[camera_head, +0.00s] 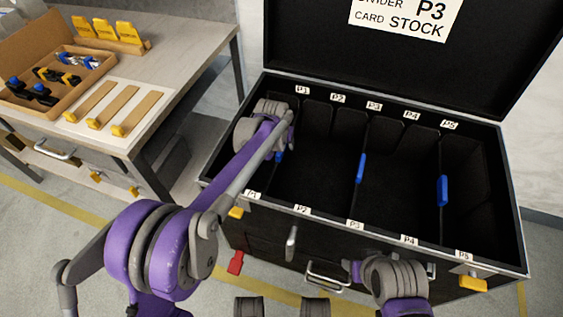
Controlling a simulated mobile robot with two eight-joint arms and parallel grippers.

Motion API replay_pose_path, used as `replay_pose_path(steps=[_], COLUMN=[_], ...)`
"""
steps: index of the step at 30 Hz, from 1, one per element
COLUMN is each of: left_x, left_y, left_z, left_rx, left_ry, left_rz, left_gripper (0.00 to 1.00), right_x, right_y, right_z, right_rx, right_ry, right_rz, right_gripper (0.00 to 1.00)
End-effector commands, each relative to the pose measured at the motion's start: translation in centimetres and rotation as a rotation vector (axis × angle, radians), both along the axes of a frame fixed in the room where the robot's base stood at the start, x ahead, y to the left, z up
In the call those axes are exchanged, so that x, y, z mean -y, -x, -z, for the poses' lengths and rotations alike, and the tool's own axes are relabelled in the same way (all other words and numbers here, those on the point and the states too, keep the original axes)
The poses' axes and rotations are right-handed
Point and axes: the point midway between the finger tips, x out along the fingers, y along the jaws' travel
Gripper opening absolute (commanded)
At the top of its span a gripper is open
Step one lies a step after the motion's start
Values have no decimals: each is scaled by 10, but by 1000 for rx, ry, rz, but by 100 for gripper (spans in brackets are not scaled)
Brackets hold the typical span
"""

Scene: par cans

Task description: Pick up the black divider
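An open black case (263,78) holds upright black dividers with blue edge grips. One divider (361,168) stands near the middle and another (442,191) stands further right. A third blue grip (279,156) shows at the left, partly behind my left arm. My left arm reaches over the case's left end, with its wrist close to that grip. The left fingers are hidden, so I cannot tell whether they touch it. My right arm is low in front of the case, and its fingers do not show.
The raised lid carries a white card (405,17) reading P3 and CARD STOCK. Labels P1 to P5 line both long rims. A table (190,40) at the left holds a cardboard tray (75,104), wooden strips (138,113) and yellow-topped holders (103,30). Yellow floor tape runs by the case.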

Motion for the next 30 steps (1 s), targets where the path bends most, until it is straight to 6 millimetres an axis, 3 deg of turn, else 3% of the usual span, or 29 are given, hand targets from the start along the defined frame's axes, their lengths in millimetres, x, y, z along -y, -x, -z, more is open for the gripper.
replay_pose_path(steps=[15,22,23,30], left_x=[3,4,4,4], left_y=[-21,-22,-22,-22], left_z=[58,60,60,60], left_rx=[0,0,0,0], left_ry=[0,0,0,0], left_rz=[0,0,0,0], left_gripper=[57,57,56,12], right_x=[0,0,0,0], right_y=[-4,-4,-4,-4], right_z=[24,23,23,23], right_rx=[-6,-6,-6,-6], right_ry=[0,0,0,0], right_rz=[0,0,0,0], right_gripper=[57,57,57,57])
